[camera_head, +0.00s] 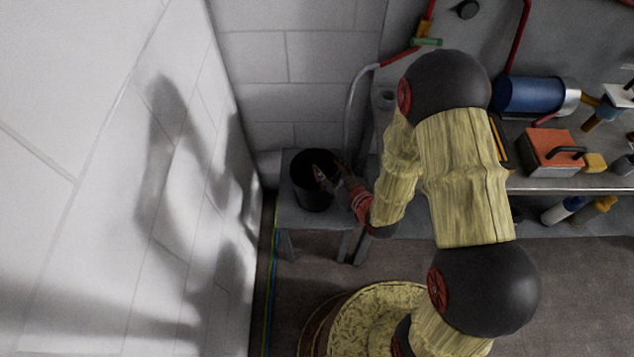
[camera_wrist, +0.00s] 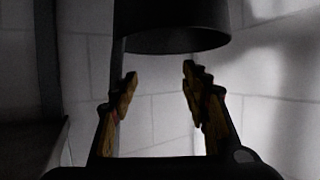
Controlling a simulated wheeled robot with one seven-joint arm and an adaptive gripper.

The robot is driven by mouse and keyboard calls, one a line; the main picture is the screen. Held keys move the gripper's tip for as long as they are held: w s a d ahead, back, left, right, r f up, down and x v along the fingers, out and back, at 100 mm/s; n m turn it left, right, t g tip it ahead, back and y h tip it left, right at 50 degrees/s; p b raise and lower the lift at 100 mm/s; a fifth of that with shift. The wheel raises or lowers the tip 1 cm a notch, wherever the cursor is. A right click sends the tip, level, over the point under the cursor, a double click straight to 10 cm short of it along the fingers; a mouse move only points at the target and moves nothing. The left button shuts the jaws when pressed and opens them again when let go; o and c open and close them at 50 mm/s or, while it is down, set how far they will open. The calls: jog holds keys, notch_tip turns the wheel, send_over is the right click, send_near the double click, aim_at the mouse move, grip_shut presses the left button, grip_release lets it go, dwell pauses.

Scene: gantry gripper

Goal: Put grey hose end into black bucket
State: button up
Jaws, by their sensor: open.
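The black bucket (camera_head: 300,190) stands on a small grey stand by the wall. In the wrist view a dark cylindrical shape, apparently the bucket (camera_wrist: 172,25), fills the top centre beyond the fingers. My gripper (camera_head: 331,178) is at the bucket's right side in the head view, its fingers overlapping the bucket's opening. The wrist view shows my gripper (camera_wrist: 160,85) open, with nothing seen held between the fingertips. The grey hose (camera_head: 349,105) curves from a red pipe and hangs down behind the bucket area. Its lower end is hidden near my gripper.
The grey stand (camera_head: 290,215) sits in the corner between white block walls. A workbench (camera_head: 560,184) at right holds a red toolbox (camera_head: 552,153), a blue cylinder (camera_head: 528,95) and other tools. My arm blocks part of the bench. Floor below the stand looks clear.

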jog(key=v, duration=0.8)
jog(key=shift+s, duration=0.25)
jog(key=shift+d, duration=0.15)
